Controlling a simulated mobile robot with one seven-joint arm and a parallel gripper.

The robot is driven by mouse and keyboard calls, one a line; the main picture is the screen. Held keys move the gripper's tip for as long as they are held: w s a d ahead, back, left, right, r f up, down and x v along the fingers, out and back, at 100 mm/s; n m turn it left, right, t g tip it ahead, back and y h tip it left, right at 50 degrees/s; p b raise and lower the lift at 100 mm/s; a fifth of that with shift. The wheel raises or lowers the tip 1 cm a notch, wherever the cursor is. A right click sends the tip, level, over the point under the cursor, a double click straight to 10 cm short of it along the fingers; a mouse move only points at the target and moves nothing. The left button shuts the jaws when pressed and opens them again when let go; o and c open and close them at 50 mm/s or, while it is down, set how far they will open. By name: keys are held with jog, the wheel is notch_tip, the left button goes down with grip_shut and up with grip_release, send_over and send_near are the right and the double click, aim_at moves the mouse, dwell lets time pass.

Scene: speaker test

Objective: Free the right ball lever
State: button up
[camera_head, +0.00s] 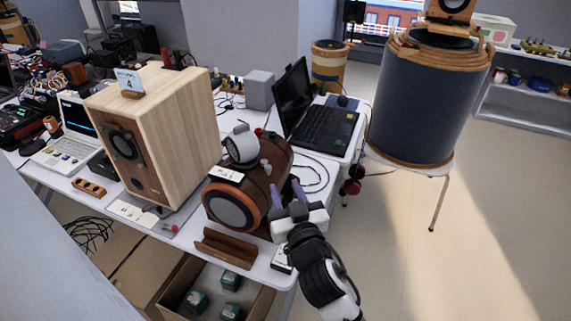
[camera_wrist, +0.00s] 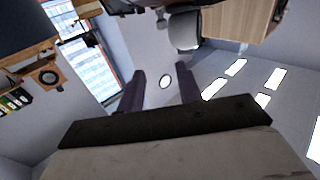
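A brown barrel-shaped speaker (camera_head: 270,165) lies on the white table, with a white round speaker (camera_head: 241,145) on top. At the table's right edge are small dark and red balls (camera_head: 352,186); I cannot tell whether they are the ball levers. My gripper (camera_head: 286,186) is at the barrel's right front side, purple fingers pointing up. In the wrist view my gripper (camera_wrist: 160,74) is open, with a clear gap between its fingers and nothing held. Whether a finger touches the barrel cannot be told.
A wooden box speaker (camera_head: 185,140) stands left of the barrel. A brown wooden stand (camera_head: 226,248) lies at the table's front edge. A laptop (camera_head: 325,125) sits behind. A large dark drum speaker (camera_head: 418,100) stands at right. Open floor (camera_head: 480,250) lies right of the table.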

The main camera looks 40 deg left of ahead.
aim_at(269, 170)
jog(key=shift+g, duration=0.4)
jog(key=b+x, duration=0.1)
jog(key=x, duration=0.2)
jog(key=f+b+x, duration=0.1)
jog(key=x, duration=0.3)
jog(key=f+b+x, duration=0.1)
jog(key=x, duration=0.3)
jog(key=shift+s+a+f, duration=0.15)
jog(key=shift+s+a, duration=0.1)
jog(key=shift+s, duration=0.15)
jog(key=shift+w+a+f, duration=0.1)
jog(key=shift+w+a, duration=0.3)
jog(key=shift+a, duration=0.05)
jog(key=shift+c, duration=0.4)
grip_shut()
